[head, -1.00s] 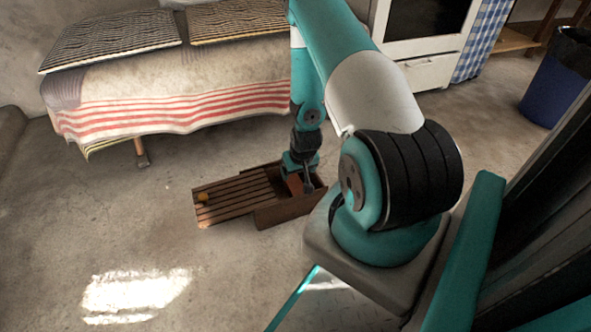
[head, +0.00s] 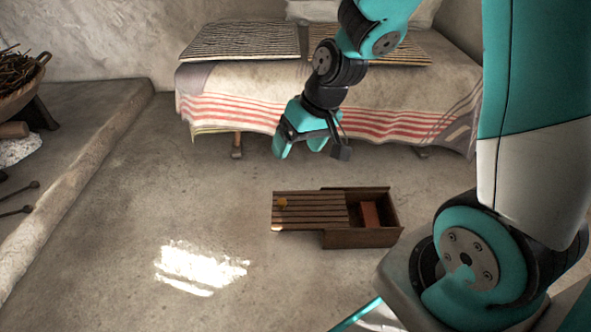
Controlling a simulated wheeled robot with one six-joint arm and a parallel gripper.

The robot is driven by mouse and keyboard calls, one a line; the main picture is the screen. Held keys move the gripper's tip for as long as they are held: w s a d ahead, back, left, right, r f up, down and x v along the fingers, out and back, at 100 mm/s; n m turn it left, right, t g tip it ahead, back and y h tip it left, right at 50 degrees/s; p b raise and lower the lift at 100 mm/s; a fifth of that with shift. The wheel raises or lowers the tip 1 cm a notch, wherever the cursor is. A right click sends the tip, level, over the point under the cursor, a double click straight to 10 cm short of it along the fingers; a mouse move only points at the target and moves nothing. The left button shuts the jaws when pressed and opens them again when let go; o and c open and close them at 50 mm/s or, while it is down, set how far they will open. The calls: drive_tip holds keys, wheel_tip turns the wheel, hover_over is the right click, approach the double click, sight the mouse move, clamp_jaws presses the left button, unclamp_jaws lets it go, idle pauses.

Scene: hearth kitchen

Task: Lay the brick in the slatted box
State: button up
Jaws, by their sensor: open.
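The slatted box (head: 360,238) is a dark wooden box on the concrete floor. Its slatted lid (head: 310,213) is slid out to the left, so the right part of the box is open. The reddish-brown brick (head: 370,215) is inside the open right part. My gripper (head: 298,150) is open and empty, above and left of the box, apart from it and the brick. The bottom of the box is partly hidden by its front wall.
A bed (head: 330,100) with a striped cover and flat cushions stands behind. A raised stone ledge (head: 100,130) with a basket of sticks (head: 18,78) is at the left. The floor around the box is clear.

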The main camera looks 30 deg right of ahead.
drive_tip(key=s+a+r+n+g, duration=0.1)
drive_tip(key=s+a+r+n, duration=0.2)
drive_tip(key=s+a+r, duration=0.2)
drive_tip(key=s+a+r+n+g+y, duration=0.1)
drive_tip(key=s+a+r+n, duration=0.2)
drive_tip(key=s, duration=0.9)
drive_tip(key=a+r, duration=0.3)
drive_tip(key=r, duration=0.1)
drive_tip(key=shift+s+a+n+g, duration=0.2)
drive_tip(key=shift+n+g, duration=0.1)
drive_tip(key=shift+n, duration=0.1)
drive_tip(key=shift+w, duration=0.1)
